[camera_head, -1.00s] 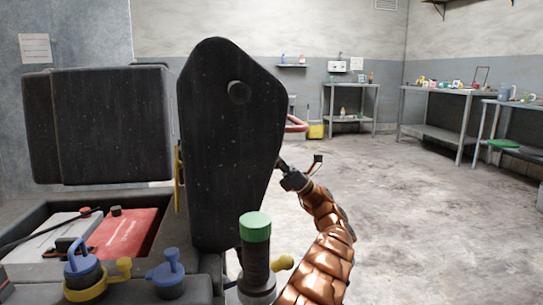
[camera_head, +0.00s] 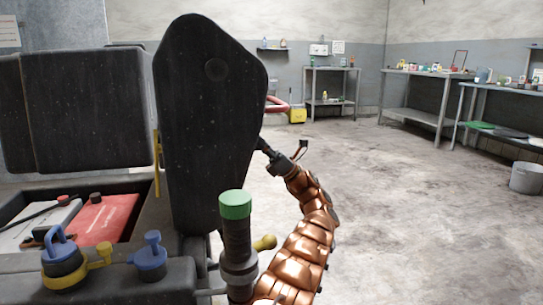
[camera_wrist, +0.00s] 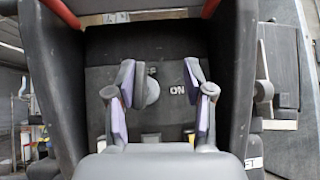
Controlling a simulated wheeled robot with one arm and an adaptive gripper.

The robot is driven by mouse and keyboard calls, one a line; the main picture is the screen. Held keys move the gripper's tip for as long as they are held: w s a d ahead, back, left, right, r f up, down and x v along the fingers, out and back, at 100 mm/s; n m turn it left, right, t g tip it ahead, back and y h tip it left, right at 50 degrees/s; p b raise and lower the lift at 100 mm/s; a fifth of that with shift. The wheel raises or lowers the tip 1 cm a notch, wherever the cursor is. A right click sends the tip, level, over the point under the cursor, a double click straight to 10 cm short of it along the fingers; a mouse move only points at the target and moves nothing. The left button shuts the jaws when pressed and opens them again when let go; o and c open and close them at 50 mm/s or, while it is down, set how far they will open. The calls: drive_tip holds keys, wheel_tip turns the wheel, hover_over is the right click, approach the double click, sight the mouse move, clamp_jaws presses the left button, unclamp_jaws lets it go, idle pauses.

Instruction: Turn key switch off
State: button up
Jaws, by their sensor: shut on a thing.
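The key switch (camera_wrist: 153,92) is a round grey knob on a dark panel (camera_wrist: 170,118) in the wrist view. White lettering reading "ON" is to its right, and a partly hidden label is behind the knob. The knob sits close against the left finger. The angle of the key is hard to read. In the head view, the black seat back (camera_head: 208,130) hides my fingers and the switch; only my copper arm shows to its right.
Dark side walls and red bars (camera_wrist: 62,12) enclose the panel closely in the wrist view. In the head view, a green-topped lever (camera_head: 236,205) stands near my arm. A red battery (camera_head: 103,218) lies in an open bay at left. Clear floor and workbenches (camera_head: 425,90) are at right.

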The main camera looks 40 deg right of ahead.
drive_tip(key=v, duration=0.7)
idle(0.7)
drive_tip(key=shift+s, duration=0.1)
drive_tip(key=shift+d+f, duration=0.1)
drive_tip(key=shift+f, duration=0.05)
drive_tip(key=v, duration=1.1)
drive_tip(key=shift+s+d+f, duration=0.2)
drive_tip(key=shift+d+f, duration=0.05)
drive_tip(key=shift+f, duration=0.05)
drive_tip(key=shift+r, duration=0.1)
idle(0.6)
